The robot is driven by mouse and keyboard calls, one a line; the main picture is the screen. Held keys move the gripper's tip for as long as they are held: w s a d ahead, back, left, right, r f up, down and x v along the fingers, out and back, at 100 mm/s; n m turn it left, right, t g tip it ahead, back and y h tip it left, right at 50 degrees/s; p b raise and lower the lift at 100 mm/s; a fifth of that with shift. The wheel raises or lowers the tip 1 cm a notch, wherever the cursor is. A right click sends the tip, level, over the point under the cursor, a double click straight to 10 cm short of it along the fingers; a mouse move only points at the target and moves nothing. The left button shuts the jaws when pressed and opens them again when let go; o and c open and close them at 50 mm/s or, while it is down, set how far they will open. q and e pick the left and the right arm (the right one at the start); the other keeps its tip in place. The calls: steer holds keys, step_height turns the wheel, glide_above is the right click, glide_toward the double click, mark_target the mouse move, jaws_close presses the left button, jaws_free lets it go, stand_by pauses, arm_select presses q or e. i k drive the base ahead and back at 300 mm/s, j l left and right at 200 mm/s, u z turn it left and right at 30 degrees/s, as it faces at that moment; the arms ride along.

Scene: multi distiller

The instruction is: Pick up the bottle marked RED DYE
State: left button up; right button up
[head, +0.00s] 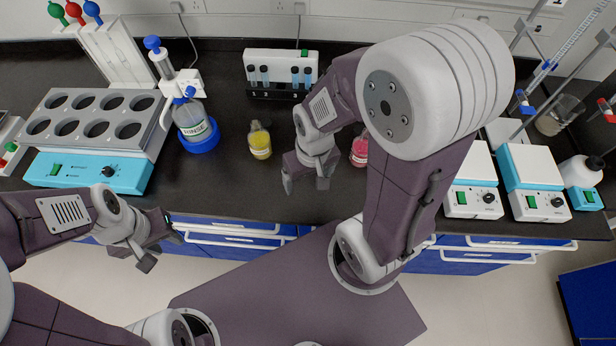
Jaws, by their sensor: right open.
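A small bottle with red-pink liquid (359,152) stands on the black bench, right of my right gripper and partly hidden behind my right arm; its label cannot be read. A similar bottle with yellow liquid (260,141) stands on the bench to the left of my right gripper. My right gripper (306,184) is open and empty, near the bench's front edge between the two bottles, with its fingers pointing down. My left gripper (161,246) is open and empty, at the front of the bench on the left.
A vial rack (278,92) stands at the back. Hotplates (533,180) stand at right. The bench front between the grippers is clear.

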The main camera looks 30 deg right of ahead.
mark_target(359, 148)
steer(key=k+z, duration=0.25)
steer(key=k, duration=0.25)
steer(key=l+z, duration=0.1)
steer(key=z, duration=0.95)
steer(key=l+z, duration=0.2)
steer(key=z, duration=0.2)
steer(key=l+z, duration=0.15)
steer(key=z, duration=0.25)
steer(key=i, duration=0.05)
